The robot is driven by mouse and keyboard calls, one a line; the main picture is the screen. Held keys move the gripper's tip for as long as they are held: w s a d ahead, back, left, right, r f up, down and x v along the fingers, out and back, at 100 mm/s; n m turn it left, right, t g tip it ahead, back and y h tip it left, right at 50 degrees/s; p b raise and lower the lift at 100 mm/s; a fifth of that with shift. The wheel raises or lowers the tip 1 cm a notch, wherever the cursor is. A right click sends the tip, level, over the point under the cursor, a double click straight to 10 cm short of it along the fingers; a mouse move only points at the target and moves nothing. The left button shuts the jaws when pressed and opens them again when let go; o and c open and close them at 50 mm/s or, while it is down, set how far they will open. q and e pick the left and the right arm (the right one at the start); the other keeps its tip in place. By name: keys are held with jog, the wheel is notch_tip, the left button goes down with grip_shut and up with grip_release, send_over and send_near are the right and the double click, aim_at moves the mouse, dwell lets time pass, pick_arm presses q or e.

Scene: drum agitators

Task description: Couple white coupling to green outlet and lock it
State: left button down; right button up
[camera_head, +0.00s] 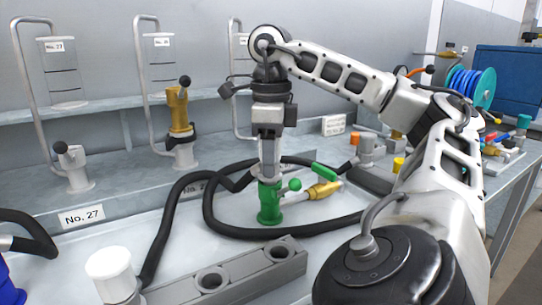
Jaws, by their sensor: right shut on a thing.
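A green fitting (270,206) with a green ball lever stands on the light bench top near the middle. Beside it on the right is a brass valve (322,190) with a green handle (326,172); a short whitish piece (295,197) lies between them. My right gripper (269,173) points straight down with its fingers shut at the top of the green fitting. The fingers hide the grip itself. A white cylindrical cap (108,264) stands at the front left; I cannot tell whether it or the whitish piece is the white coupling. My left gripper is not in view.
A black hose (215,222) loops around the green fitting. A grey rail with round holes (235,277) lies in front. Grey (75,168) and brass (179,110) lever fittings stand at the back left. Coloured fittings and a blue hose reel (470,86) are at the right.

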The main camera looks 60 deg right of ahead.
jog(key=shift+f+b, duration=0.35)
dwell(0.3)
jog(key=o, duration=1.3)
jog(key=shift+c, duration=0.2)
jog(key=shift+c, duration=0.4)
